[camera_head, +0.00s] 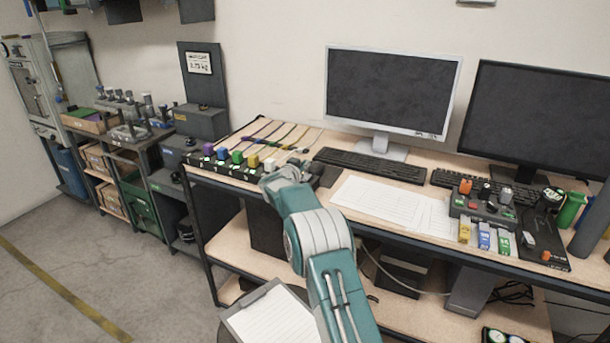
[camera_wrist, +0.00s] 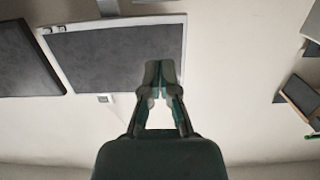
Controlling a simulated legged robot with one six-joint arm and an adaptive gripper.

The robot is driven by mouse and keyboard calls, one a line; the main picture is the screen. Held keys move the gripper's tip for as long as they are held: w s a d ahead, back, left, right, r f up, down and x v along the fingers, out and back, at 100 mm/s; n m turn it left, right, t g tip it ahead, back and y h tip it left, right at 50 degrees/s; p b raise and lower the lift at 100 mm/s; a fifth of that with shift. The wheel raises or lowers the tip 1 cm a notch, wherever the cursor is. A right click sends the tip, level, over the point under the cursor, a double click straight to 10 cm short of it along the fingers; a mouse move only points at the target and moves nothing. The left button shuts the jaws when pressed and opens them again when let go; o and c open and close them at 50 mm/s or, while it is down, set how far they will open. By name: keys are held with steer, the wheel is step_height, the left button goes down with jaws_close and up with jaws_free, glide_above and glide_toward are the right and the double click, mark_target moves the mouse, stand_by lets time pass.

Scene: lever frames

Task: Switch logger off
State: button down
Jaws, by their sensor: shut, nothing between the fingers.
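My gripper (camera_wrist: 161,68) is shut and empty in the wrist view, its two fingertips together in front of the wall and a white-framed monitor. In the head view my arm reaches up to the desk's front edge and hides part of it. A black strip box (camera_head: 232,168) with several coloured levers, purple, blue, green, yellow and white, lies at the desk's left end, just left of my arm's end. A grey control box (camera_head: 482,208) with an orange knob and red and green buttons stands at the right. I cannot tell which device is the logger.
A white-framed monitor (camera_head: 392,92) and a black monitor (camera_head: 540,118) stand at the desk's back, with a keyboard (camera_head: 370,164) in front. Papers (camera_head: 385,203) lie flat mid-desk.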

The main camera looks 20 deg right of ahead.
steer(key=shift+w+d+f, duration=0.1)
steer(key=shift+f, duration=0.9)
steer(key=shift+w+d+f, duration=0.1)
steer(key=shift+f, duration=0.9)
